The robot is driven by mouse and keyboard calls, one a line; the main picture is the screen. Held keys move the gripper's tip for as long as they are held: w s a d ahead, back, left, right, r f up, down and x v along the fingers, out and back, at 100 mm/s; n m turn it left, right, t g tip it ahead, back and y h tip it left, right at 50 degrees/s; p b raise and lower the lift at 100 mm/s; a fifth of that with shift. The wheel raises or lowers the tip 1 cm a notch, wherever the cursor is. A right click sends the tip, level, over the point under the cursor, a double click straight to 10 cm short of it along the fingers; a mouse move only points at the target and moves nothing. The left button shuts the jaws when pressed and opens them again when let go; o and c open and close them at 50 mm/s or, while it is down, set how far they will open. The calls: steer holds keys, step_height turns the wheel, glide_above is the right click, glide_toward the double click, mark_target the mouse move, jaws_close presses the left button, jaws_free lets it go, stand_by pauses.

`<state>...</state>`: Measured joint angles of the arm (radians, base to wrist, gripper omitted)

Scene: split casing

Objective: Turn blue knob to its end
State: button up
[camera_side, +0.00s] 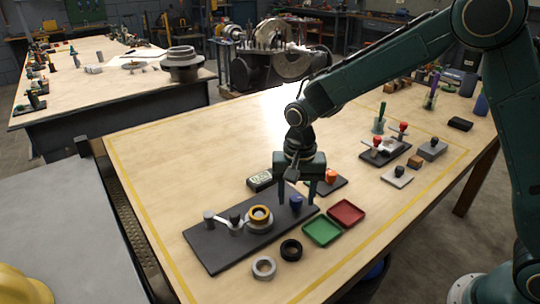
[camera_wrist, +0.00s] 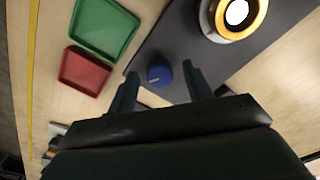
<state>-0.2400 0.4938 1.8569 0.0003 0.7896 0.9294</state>
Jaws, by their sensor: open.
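The blue knob (camera_side: 296,202) stands near the right end of a dark grey base plate (camera_side: 215,258) in the side view. In the wrist view the blue knob (camera_wrist: 159,74) shows from above, with a pale line mark on its top. My gripper (camera_side: 296,197) points down over the knob. In the wrist view my gripper (camera_wrist: 160,72) has one finger on each side of the knob, with a gap on both sides, so it is open and holds nothing. Whether the fingertips are level with the knob is hard to tell.
A brass-coloured ring part (camera_side: 260,214) and grey posts (camera_side: 236,216) share the plate to the left. A green tray (camera_side: 322,231) and a red tray (camera_side: 346,213) lie close on the right. An orange knob (camera_side: 331,176) stands behind. Loose rings (camera_side: 291,249) lie in front.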

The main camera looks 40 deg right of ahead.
mark_target(301, 199)
steer(key=shift+r, duration=0.1)
step_height(301, 199, up, 14)
stand_by(0.7)
steer(key=s+d+r+n+t, duration=0.2)
steer(key=s+d+r, duration=0.15)
steer(key=s, duration=0.35)
steer(key=s+d+r+n+t, duration=0.1)
steer(key=s+d+r+n, duration=0.1)
steer(key=s+d+r, duration=0.3)
steer(key=s+d+f+n+t, duration=0.1)
steer(key=s+f+n, duration=0.1)
steer(key=s, duration=0.4)
steer(key=s+d+f+n+t, duration=0.1)
steer(key=s+f+n, duration=0.1)
steer(key=s, duration=0.5)
steer(key=shift+f+t, duration=0.3)
steer(key=shift+f, duration=0.3)
